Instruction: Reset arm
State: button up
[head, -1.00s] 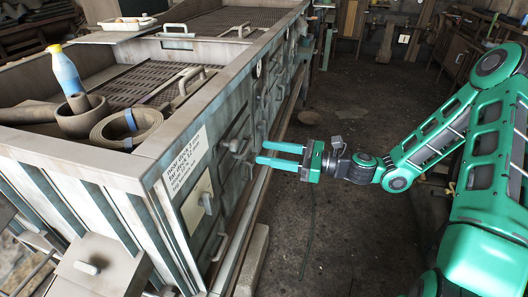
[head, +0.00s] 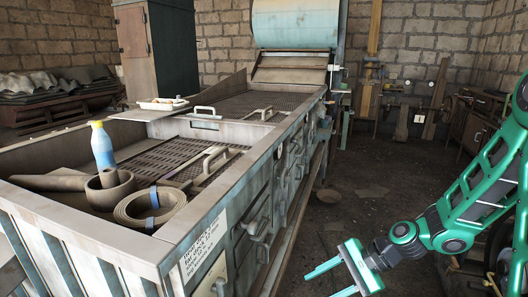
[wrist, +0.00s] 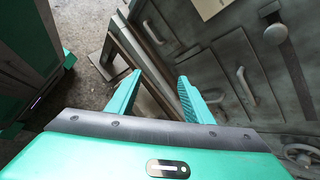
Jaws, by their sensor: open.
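My gripper (head: 335,280) is open and empty in the head view, low and right of the long metal bench, apart from its side. In the wrist view its two green fingers (wrist: 158,95) stand apart with nothing between them. Beyond them the bench side shows a handle (wrist: 245,85) and a dark knob. My green arm comes in from the right of the head view.
The long metal bench (head: 95,238) fills the left. On it are a blue and white bottle (head: 102,146), rolled belts (head: 148,207), grates with handles and a white tray (head: 162,103).

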jog(key=s+d+r+n+h, duration=0.2)
jog(key=s+d+r+h, duration=0.15)
jog(key=d, duration=0.35)
jog(key=s+d+r+n+h, duration=0.1)
jog(key=s+d+r+h, duration=0.15)
jog(key=s+d, duration=0.4)
jog(key=s+d+r+n+h, duration=0.2)
jog(key=s+d+r+h, duration=0.15)
jog(key=d, duration=0.55)
jog(key=s+d+r+g, duration=0.1)
jog(key=s+d+r, duration=0.2)
jog(key=s, duration=0.5)
jog(key=shift+s+r+n, duration=0.3)
jog(key=shift+s+r, duration=0.05)
jog(key=shift+r, duration=0.55)
jog(key=shift+d, duration=0.1)
jog(key=shift+w+f, duration=0.25)
jog(key=shift+w, duration=0.4)
jog(key=shift+c, duration=0.6)
